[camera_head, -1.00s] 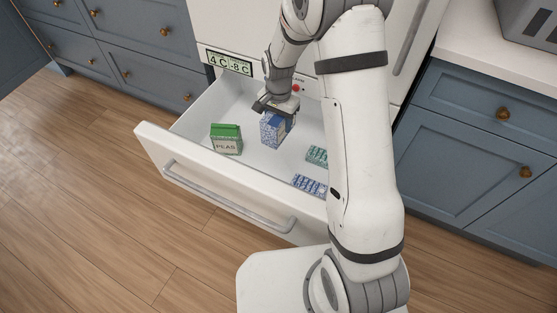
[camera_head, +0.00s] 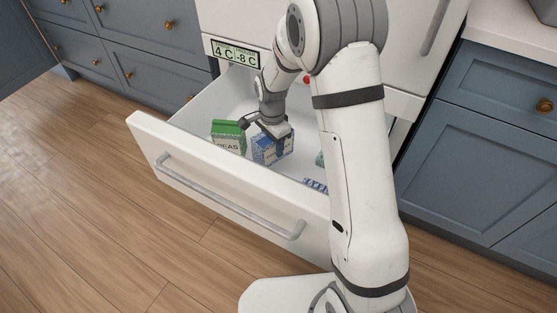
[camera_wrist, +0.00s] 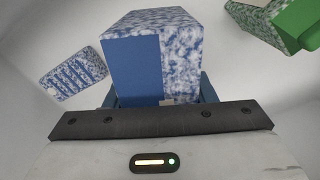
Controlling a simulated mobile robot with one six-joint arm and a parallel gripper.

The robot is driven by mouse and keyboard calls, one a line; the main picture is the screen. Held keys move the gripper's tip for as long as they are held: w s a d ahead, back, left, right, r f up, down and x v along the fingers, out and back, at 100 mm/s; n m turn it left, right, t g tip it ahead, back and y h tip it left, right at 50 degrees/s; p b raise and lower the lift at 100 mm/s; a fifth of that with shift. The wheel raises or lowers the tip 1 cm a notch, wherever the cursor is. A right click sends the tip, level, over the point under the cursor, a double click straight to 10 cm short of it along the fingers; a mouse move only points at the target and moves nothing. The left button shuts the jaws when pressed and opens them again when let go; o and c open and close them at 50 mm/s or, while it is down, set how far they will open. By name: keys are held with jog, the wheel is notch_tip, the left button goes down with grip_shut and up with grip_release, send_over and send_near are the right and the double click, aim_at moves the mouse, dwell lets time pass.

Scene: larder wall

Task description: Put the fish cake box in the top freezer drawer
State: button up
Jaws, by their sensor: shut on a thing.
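A blue and white patterned box, which I take to be the fish cake box (camera_head: 266,150), is inside the open freezer drawer (camera_head: 215,189). My gripper (camera_head: 272,133) is shut on it from above, and the box also shows between the fingers in the wrist view (camera_wrist: 150,60). I cannot tell whether its underside touches the drawer floor. No name can be read on the box. The drawer is pulled out, with its front panel and long handle facing the camera.
A green-topped peas box (camera_head: 228,137) stands in the drawer just left of the held box. A flat blue and white tray (camera_wrist: 73,75) lies on the drawer floor. A green item (camera_head: 319,159) is partly hidden by my arm. Blue cabinets (camera_head: 490,150) stand at the right.

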aim_at(273, 158)
notch_tip(273, 158, down, 7)
jog(key=b, duration=0.2)
jog(key=shift+f+b, duration=0.2)
jog(key=shift+b, duration=0.1)
jog(key=shift+r, duration=0.1)
jog(key=o, duration=1.3)
jog(key=shift+c, duration=0.2)
